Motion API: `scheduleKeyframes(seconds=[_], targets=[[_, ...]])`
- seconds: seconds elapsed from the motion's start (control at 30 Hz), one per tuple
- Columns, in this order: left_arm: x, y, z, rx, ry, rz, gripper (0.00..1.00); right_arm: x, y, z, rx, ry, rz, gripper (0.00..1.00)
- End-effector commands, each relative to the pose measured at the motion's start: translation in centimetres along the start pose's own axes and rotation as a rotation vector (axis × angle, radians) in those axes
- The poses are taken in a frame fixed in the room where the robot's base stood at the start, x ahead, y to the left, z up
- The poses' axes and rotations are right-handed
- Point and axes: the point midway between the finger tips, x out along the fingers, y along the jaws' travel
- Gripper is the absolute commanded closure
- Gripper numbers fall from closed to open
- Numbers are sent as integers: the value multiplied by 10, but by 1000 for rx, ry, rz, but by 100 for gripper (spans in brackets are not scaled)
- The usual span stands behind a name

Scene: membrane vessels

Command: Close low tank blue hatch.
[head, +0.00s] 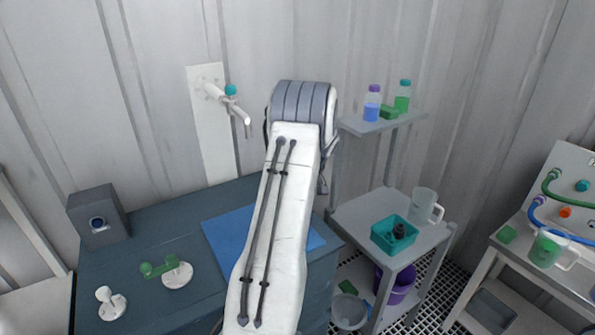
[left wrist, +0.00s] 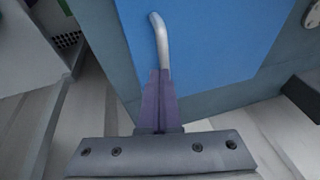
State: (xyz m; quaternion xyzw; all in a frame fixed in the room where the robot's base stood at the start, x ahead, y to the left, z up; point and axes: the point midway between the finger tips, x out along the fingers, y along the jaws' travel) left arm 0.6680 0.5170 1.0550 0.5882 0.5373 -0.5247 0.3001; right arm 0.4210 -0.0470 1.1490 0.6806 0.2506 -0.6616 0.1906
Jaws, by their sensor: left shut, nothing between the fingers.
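The blue hatch (head: 228,238) is a flat panel in the dark blue-grey top of the low tank (head: 150,243). In the left wrist view the hatch (left wrist: 225,50) fills the middle. A bent silver bar (left wrist: 160,35), which looks like a handle, shows against it. The purple fingers of my left gripper (left wrist: 160,80) are shut and empty, in line with the bar's near end; I cannot tell if they touch it. In the head view my arm covers part of the hatch and hides the gripper and bar. My right gripper is out of view.
On the tank top stand a grey box (head: 98,217) and small white stands (head: 178,275). A wall tap (head: 240,112) juts out behind. To the right is a shelf unit (head: 365,212) with bottles, a teal basket (head: 378,238) and a jug (head: 424,205).

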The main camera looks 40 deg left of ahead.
Motion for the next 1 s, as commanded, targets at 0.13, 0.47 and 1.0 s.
scheduleKeyframes(seconds=[0.13, 0.47, 1.0], targets=[[-38, -1, -11, -3, 11, 8, 100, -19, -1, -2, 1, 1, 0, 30], [-105, 7, -9, -2, 12, 10, 100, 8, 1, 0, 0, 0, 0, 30], [-133, 11, -4, 16, 10, 12, 100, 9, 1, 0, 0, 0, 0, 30]])
